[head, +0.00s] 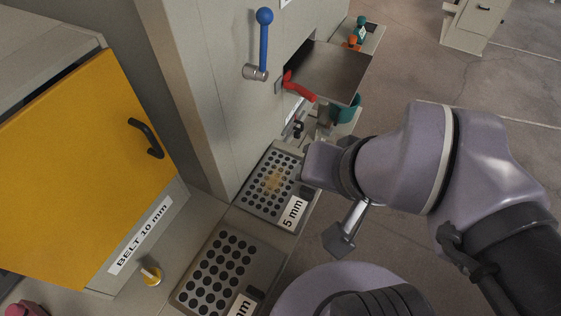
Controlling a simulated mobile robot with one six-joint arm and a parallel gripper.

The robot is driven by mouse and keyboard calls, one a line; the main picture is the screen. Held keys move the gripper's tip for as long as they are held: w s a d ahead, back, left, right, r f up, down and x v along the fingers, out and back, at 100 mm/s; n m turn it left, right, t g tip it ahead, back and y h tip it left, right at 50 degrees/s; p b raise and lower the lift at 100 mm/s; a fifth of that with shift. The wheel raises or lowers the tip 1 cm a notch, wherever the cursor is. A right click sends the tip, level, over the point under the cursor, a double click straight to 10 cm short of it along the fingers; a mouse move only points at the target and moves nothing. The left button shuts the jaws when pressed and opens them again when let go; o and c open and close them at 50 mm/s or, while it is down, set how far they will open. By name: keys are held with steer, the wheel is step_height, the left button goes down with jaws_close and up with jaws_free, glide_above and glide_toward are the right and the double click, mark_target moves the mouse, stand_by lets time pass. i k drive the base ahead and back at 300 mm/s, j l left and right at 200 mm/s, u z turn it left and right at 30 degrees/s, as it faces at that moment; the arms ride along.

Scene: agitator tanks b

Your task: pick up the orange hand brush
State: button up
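A small orange object (352,44), which may be the orange hand brush, sits on a grey ledge at the top of the head view, beyond the metal chute. It is too small to make out bristles or a handle. My arm comes in from the right, and its wrist end is beside the 5 mm sieve plate, well short of the orange object. My gripper's fingers cannot be made out, so whether they are open or shut does not show.
A teal bottle-like object (361,27) stands beside the orange object. A metal chute (328,72) with a red curved handle (298,88) juts from the machine. A blue lever (264,40), a 5 mm sieve plate (247,206) and a yellow door (70,165) are nearer.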

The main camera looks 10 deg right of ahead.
mark_target(352, 39)
steer(key=i+l+u, duration=0.15)
steer(key=i+l, duration=0.15)
steer(key=i+l+u, duration=0.2)
steer(key=l, duration=0.35)
steer(key=i+l+u, duration=0.15)
steer(key=i+l, duration=0.2)
steer(key=l, duration=0.15)
steer(key=i+l+u, duration=0.2)
steer(key=l, duration=0.3)
steer(key=i+l+u, duration=0.15)
steer(key=l, duration=0.4)
steer(key=i+l+u, duration=0.15)
steer(key=i+l, duration=0.15)
steer(key=l, duration=0.25)
steer(key=i+l+u, duration=0.2)
steer(key=l, duration=0.4)
steer(key=l+u, duration=0.15)
steer(key=l, duration=0.45)
